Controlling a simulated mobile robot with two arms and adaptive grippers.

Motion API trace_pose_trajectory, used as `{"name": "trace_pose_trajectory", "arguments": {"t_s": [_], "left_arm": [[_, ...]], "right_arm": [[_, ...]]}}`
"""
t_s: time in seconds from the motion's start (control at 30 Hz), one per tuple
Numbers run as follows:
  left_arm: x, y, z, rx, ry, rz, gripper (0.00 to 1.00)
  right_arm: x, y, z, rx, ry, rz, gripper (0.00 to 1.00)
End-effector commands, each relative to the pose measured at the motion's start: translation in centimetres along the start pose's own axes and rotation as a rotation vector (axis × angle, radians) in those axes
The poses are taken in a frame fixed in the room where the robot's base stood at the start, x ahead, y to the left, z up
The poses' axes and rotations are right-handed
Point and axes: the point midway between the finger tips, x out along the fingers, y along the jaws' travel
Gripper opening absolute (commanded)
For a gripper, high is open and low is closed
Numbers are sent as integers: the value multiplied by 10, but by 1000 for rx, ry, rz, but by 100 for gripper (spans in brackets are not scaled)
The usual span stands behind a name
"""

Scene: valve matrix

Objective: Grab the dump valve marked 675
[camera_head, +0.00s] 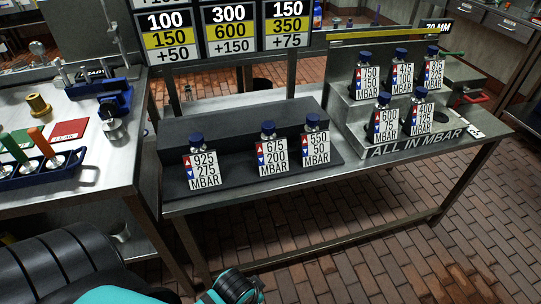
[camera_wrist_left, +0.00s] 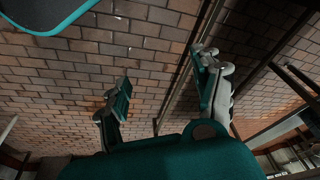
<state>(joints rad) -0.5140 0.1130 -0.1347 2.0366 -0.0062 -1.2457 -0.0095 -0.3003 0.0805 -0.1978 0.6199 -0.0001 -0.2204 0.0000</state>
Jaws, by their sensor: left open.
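The dump valve marked 675 (camera_head: 273,156) stands upright on the dark stepped stand (camera_head: 235,170), between the valve marked 925 (camera_head: 204,168) and the valve marked 550 (camera_head: 316,147). It has a dark blue cap and a white label reading 675, 200 MBAR. In the left wrist view, my left gripper (camera_wrist_left: 163,84) is open with nothing between its fingers, against the brick floor. In the head view, teal parts of my arm show at the bottom edge, well below the valves. My right gripper is not in view.
A metal stepped stand (camera_head: 405,143) marked ALL IN MBAR holds several more valves on the right. The metal table (camera_head: 300,187) has a bare front edge. A left bench carries a blue vise (camera_head: 100,97) and a tool rack (camera_head: 40,172). A number board (camera_head: 230,30) stands behind.

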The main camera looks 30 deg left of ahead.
Motion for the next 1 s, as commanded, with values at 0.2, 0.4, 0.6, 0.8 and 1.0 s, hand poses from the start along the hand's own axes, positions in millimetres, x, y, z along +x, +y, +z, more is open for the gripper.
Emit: {"name": "trace_pose_trajectory", "arguments": {"t_s": [0.2,0.4,0.6,0.8,1.0], "left_arm": [[-54,-37,-28,74,107,-107,66],[-95,-124,-75,331,294,-421,66],[-131,-194,-119,657,400,-760,66],[-184,-253,-166,1172,420,-1207,66],[-221,-270,-196,1799,316,-1621,66]], "right_arm": [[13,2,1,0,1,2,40],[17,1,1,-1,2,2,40],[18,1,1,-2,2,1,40],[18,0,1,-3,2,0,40],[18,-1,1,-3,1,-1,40]]}}
